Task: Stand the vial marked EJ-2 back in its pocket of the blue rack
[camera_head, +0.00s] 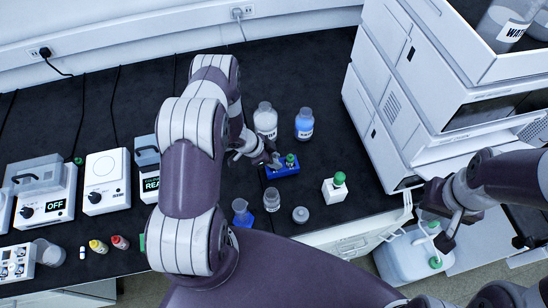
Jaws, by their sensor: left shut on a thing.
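The small blue rack (284,172) stands on the dark bench, right of my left arm. A green-capped vial (290,160) shows at the rack; its marking is too small to read. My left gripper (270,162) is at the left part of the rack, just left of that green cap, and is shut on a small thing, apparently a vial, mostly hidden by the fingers. I cannot tell whether it is in a pocket, and the marking EJ-2 is not legible. My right gripper (441,218) is open and empty at the far right, beyond the bench edge.
A clear bottle (265,120) and a blue-liquid bottle (304,124) stand behind the rack. A jar (271,199), a grey round piece (300,215), a blue flask (241,213) and a white block with a green cap (334,189) stand in front. The white instrument stack (400,100) rises at right.

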